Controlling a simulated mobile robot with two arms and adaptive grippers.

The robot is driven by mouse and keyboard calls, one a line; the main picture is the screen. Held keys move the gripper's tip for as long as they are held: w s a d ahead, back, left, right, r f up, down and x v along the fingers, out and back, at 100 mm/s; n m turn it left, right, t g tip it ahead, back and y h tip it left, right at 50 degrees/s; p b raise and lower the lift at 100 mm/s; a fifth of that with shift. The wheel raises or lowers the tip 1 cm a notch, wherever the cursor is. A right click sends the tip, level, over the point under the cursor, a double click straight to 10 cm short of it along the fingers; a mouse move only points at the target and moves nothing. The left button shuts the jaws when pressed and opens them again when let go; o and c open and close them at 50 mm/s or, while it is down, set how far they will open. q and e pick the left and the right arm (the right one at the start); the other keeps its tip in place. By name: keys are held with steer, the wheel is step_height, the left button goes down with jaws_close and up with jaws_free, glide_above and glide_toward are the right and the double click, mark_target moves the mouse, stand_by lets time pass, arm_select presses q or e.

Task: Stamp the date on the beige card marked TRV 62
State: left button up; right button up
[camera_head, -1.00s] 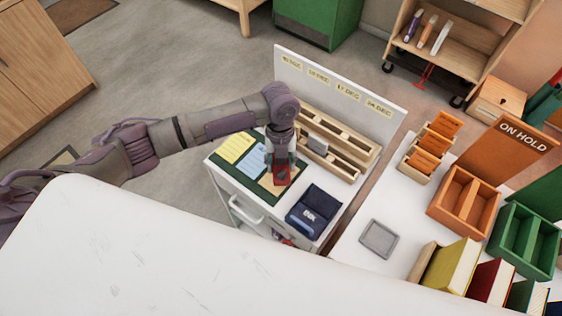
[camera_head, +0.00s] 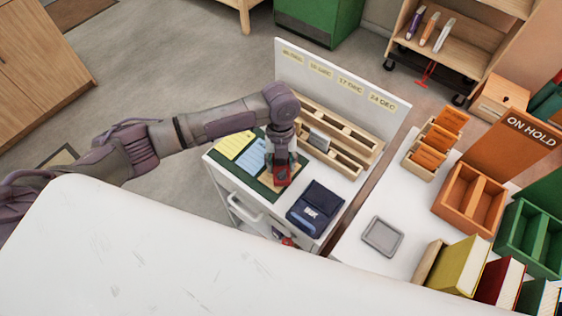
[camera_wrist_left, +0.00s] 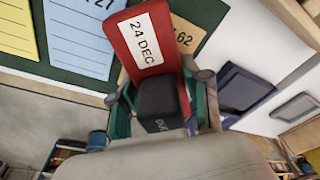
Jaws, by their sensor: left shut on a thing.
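My left gripper (camera_head: 281,158) is shut on a red date stamp (camera_head: 281,177), held over the beige card (camera_head: 294,171) on the dark green mat (camera_head: 258,188). In the left wrist view the stamp (camera_wrist_left: 135,38) carries a white label reading 24 DEC, and a dark block sits between the gripper's fingers (camera_wrist_left: 160,100). The beige card (camera_wrist_left: 188,38) shows "62" there; the stamp hides the rest of its marking. I cannot tell whether the stamp touches the card. My right gripper is not in view.
A blue card (camera_head: 257,156) and a yellow card (camera_head: 234,145) lie left of the beige one. A dark blue ink pad (camera_head: 316,208) sits to the right. Behind stands a wooden rack (camera_head: 345,155) holding a grey stamp (camera_head: 319,138). A grey tray (camera_head: 383,236) lies further right.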

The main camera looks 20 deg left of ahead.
arm_select(q)
steer(key=shift+f, duration=0.35)
stand_by(0.3)
steer(key=shift+f+b, duration=0.1)
steer(key=shift+b, duration=0.2)
steer(key=shift+f, duration=0.1)
stand_by(0.8)
steer(key=shift+s, duration=0.1)
steer(key=shift+p, duration=0.3)
step_height(320, 180, up, 7)
steer(key=p, duration=0.7)
stand_by(0.9)
